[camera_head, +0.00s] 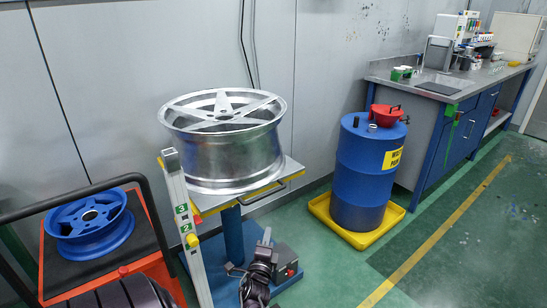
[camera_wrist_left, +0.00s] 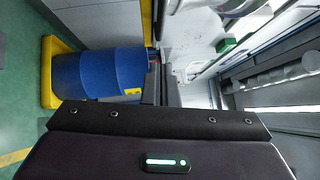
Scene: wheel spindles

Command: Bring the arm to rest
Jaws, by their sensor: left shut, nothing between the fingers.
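My left gripper (camera_head: 265,240) shows in the head view, low in the middle, in front of the stand that bears the silver wheel. It is shut and empty. In the left wrist view its two dark fingers (camera_wrist_left: 161,75) lie close together with nothing between them. The silver wheel (camera_head: 225,140) lies flat on the stand's top, behind and above the gripper, apart from it. A blue wheel (camera_head: 92,222) lies on the red cart (camera_head: 165,262) at the left. My right gripper is not in view.
A pale upright post (camera_head: 186,225) with number labels stands left of the gripper. A blue drum (camera_head: 365,170) stands in a yellow tray (camera_head: 345,237) to the right; the drum also shows in the left wrist view (camera_wrist_left: 95,74). A workbench (camera_head: 425,95) is behind. Green floor is clear at lower right.

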